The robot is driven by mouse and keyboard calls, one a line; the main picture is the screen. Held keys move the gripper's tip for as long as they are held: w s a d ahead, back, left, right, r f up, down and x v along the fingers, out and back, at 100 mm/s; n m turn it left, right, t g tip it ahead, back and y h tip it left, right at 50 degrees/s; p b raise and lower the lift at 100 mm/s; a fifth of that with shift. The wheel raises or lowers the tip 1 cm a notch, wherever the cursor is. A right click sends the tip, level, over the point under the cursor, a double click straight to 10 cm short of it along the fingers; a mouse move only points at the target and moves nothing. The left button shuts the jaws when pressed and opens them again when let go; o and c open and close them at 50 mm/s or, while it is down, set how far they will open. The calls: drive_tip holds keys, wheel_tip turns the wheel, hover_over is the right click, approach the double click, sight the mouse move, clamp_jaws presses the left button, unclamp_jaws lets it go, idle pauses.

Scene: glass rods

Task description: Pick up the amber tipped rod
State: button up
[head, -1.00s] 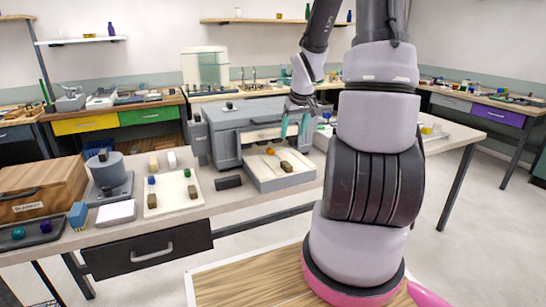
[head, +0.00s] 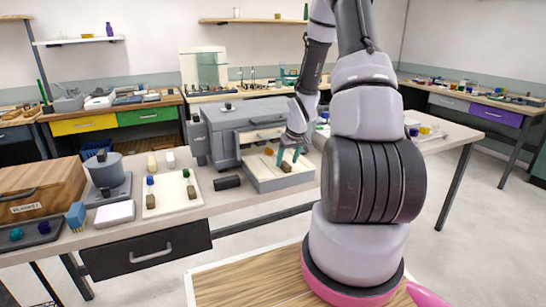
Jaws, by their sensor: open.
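The amber tipped rod shows as a small orange tip (head: 268,151) and a brown block-like end (head: 286,168) on the pale tray (head: 262,184) in front of the grey machine. The clear length between them is too faint to make out. I cannot tell whether the fingers touch the rod. A white board (head: 163,206) to the left holds similar rods with a blue tip (head: 150,181) and a green tip (head: 186,173).
The grey machine (head: 220,130) stands right behind the tray. A dark cylinder (head: 227,182) lies between the tray and the white board. A grey pot-like device (head: 106,175) and a wooden box (head: 38,188) stand further left.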

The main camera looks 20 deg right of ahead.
drive_tip(key=shift+x, duration=0.8)
clamp_jaws()
drive_tip(key=shift+r, duration=0.1)
